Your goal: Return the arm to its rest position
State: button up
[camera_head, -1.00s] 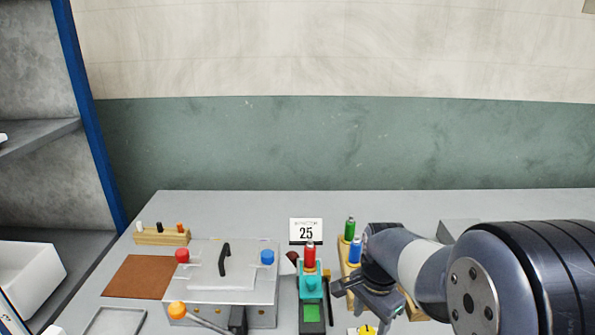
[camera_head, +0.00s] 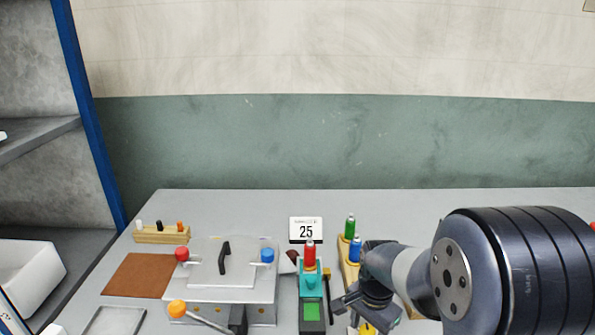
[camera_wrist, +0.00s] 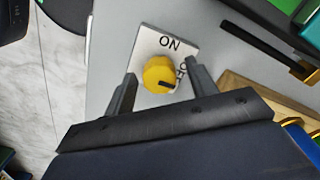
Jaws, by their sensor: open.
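My gripper (camera_head: 366,312) hangs over the front of the grey bench, right of the small green-and-teal device. In the wrist view my gripper (camera_wrist: 161,77) is open, one finger on each side of a yellow knob (camera_wrist: 156,70). The knob sits on a white plate (camera_wrist: 150,38) marked ON and OFF. I cannot tell how far above the knob the fingertips are. Nothing is held. In the head view the knob is mostly hidden behind the gripper at the bottom edge.
A metal press (camera_head: 235,270) with a black handle stands left of the teal device (camera_head: 311,278), which has a red bottle (camera_head: 309,254) on top. Green (camera_head: 350,228) and blue (camera_head: 355,250) bottles stand close behind my wrist.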

jog(key=n, duration=0.8)
jog(key=shift+n, duration=0.3)
jog(key=n, duration=0.3)
jog(key=shift+n+b, duration=0.3)
jog(key=shift+n, duration=0.1)
jog(key=n, duration=0.4)
jog(key=shift+r+n, duration=0.3)
jog(key=shift+r, duration=0.85)
jog(key=shift+s, duration=0.1)
